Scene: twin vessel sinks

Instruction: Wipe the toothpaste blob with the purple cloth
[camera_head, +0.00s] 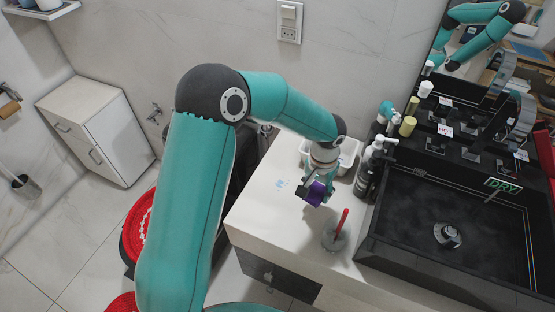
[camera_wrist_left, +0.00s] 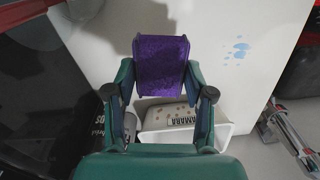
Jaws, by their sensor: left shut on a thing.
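My left gripper (camera_head: 316,192) is shut on the purple cloth (camera_head: 317,193) and holds it over the white counter. In the left wrist view the purple cloth (camera_wrist_left: 161,66) hangs between the two fingers of the gripper (camera_wrist_left: 161,85). The toothpaste blob (camera_head: 281,183) shows as small light blue spots on the counter, left of the gripper. In the left wrist view the blob (camera_wrist_left: 237,50) lies to the right of the cloth, apart from it. My right gripper does not show.
A glass with a red toothbrush (camera_head: 342,222) stands on the counter (camera_head: 262,210) near the gripper. A white tray (camera_head: 348,155) and dark bottles (camera_head: 366,178) stand behind. A black vessel sink (camera_head: 445,235) is at the right. The counter around the blob is clear.

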